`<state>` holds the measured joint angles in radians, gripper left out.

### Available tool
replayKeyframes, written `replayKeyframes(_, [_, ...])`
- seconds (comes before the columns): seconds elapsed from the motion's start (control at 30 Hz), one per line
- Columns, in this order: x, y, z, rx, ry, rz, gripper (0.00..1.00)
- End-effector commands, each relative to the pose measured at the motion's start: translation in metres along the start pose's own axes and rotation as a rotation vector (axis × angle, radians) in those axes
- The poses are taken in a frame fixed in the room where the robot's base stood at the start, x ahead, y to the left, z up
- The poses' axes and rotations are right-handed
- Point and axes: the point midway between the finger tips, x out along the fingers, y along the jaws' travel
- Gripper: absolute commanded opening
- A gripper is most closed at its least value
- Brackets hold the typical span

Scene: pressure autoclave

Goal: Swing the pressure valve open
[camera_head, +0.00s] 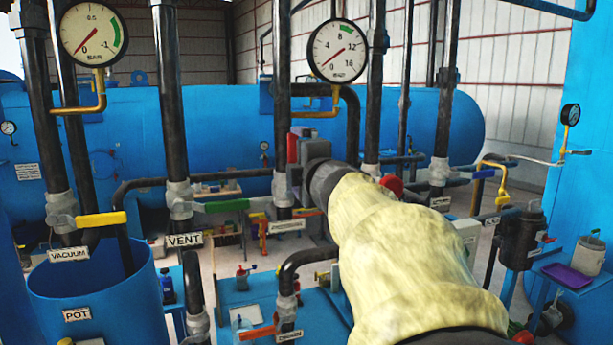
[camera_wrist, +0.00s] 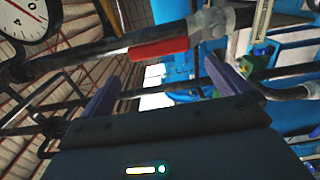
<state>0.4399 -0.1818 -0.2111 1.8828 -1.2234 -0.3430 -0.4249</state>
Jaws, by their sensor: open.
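A red valve handle (camera_wrist: 160,48) shows in the wrist view, close beside a dark pipe with a grey fitting and roughly in line with it. No label on it can be read. My gripper (camera_wrist: 162,70) is open, its two purple fingers apart, with the handle in front of the gap between them. I cannot tell whether a finger touches it. In the head view my cream-sleeved arm covers the fingers and most of the area around the valve. A red piece (camera_head: 392,185) shows just past the arm beside a vertical pipe; it may be this handle.
A vacuum valve with a yellow handle (camera_head: 100,220) and a vent valve with a green handle (camera_head: 227,206) are at left. Two gauges (camera_head: 337,51) (camera_head: 93,34) hang above. Vertical pipes stand close around my arm. A blue tank (camera_head: 220,120) lies behind.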

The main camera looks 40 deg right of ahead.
Motion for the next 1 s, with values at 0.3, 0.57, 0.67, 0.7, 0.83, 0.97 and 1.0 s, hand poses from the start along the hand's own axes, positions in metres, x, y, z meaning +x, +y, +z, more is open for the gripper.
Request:
replayKeyframes(0.3, [-0.041, 0.004, 0.0, 0.002, 0.005, -0.011, 1.0])
replayKeyframes(0.57, [-0.051, 0.003, -0.001, 0.002, 0.013, -0.014, 1.0])
replayKeyframes(0.67, [-0.056, 0.004, -0.001, 0.001, 0.011, -0.012, 1.0])
replayKeyframes(0.7, [-0.057, 0.004, -0.001, 0.002, 0.01, -0.011, 1.0])
replayKeyframes(0.83, [-0.063, 0.004, 0.0, 0.001, 0.001, -0.006, 1.0])
replayKeyframes(0.97, [-0.067, 0.004, 0.0, 0.001, 0.003, -0.005, 1.0])
replayKeyframes(1.0, [-0.068, 0.003, 0.0, 0.0, 0.005, -0.008, 1.0])
